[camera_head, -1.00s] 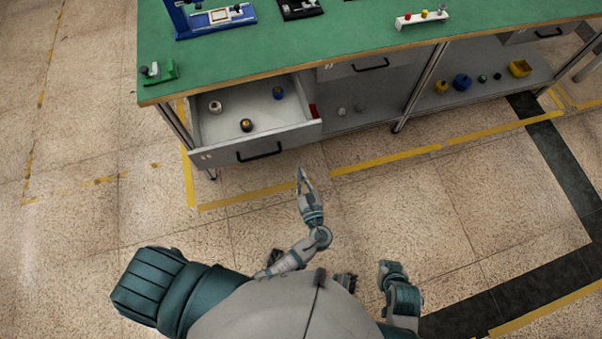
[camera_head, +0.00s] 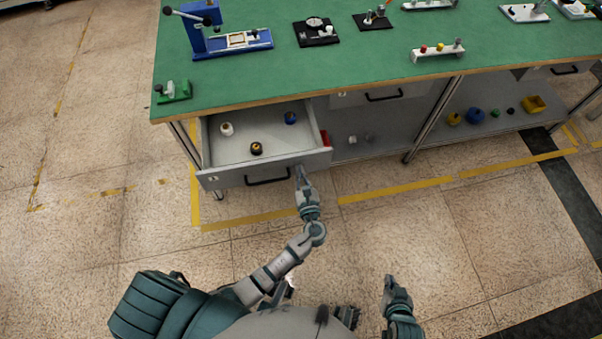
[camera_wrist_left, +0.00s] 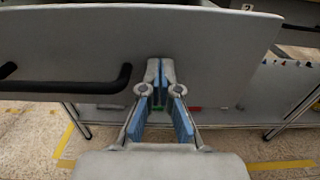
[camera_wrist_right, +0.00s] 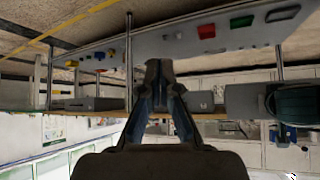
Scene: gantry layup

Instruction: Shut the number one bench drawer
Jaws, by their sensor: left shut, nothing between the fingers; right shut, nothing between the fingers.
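The number one bench drawer (camera_head: 232,182) is pulled out from under the left end of the green-topped bench (camera_head: 330,75). Its grey front carries a dark bar handle (camera_head: 268,181). Inside lie a white spool (camera_head: 227,129), a black-and-gold one (camera_head: 256,148) and a blue one (camera_head: 290,118). My left gripper (camera_head: 300,172) is shut and empty at the drawer front, right of the handle. In the left wrist view its fingertips (camera_wrist_left: 160,66) are at or very near the front panel (camera_wrist_left: 215,50); contact is unclear. My right gripper (camera_head: 389,283) is shut and empty, away from the bench.
A second drawer (camera_head: 372,94) beside it is closed. A lower shelf (camera_head: 440,135) holds yellow and blue items. Fixtures stand on the bench top, including a blue press (camera_head: 225,42). Open floor with yellow tape (camera_head: 395,190) lies before the bench.

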